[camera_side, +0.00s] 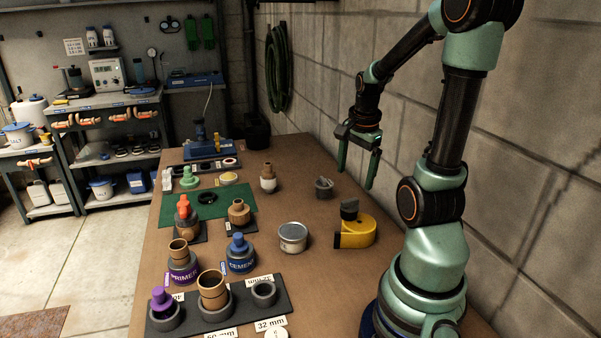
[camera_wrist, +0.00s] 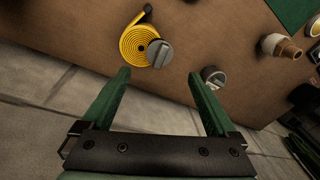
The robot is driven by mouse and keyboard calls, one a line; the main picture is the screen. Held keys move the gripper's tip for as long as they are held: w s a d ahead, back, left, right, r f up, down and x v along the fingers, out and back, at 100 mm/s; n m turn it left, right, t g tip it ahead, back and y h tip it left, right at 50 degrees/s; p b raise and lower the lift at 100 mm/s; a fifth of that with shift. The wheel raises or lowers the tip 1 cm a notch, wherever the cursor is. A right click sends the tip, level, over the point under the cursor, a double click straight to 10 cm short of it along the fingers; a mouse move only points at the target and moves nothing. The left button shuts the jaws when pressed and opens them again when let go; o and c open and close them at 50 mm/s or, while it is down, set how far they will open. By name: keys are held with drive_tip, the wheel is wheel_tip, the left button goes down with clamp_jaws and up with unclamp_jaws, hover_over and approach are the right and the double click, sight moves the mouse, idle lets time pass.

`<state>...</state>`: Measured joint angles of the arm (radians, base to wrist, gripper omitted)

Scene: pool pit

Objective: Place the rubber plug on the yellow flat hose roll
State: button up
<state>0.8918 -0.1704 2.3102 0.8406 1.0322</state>
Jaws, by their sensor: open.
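The yellow flat hose roll (camera_side: 357,234) lies on the brown bench near my base; its coil also shows in the wrist view (camera_wrist: 134,46). A grey plug-like piece (camera_side: 349,207), which looks like the rubber plug, rests on top of the roll. In the wrist view this piece (camera_wrist: 160,53) overlaps the coil's right side and has a bar across its top. My gripper (camera_side: 358,176) is open and empty above the bench, higher than the roll and apart from it. Its two green fingers (camera_wrist: 158,74) show apart in the wrist view.
Another grey piece (camera_side: 323,187) stands alone behind the roll. A grey tin (camera_side: 293,237) stands left of the roll. Fittings, cans and a dark labelled tray (camera_side: 190,324) crowd the bench's left side. A block wall (camera_side: 420,90) runs along the right.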

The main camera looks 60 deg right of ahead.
drive_tip(key=w+a+r+n+t, duration=0.2)
drive_tip(key=w+a+r+n, duration=0.2)
drive_tip(key=a+n, duration=0.7)
drive_tip(key=w+a+r+n+t+y, duration=0.1)
drive_tip(key=w+a+r+n, duration=0.3)
drive_tip(key=a+n, duration=0.7)
drive_tip(key=a+t, duration=0.1)
drive_tip(key=a, duration=0.2)
drive_tip(key=shift+w, duration=0.15)
drive_tip(key=shift+r, duration=0.1)
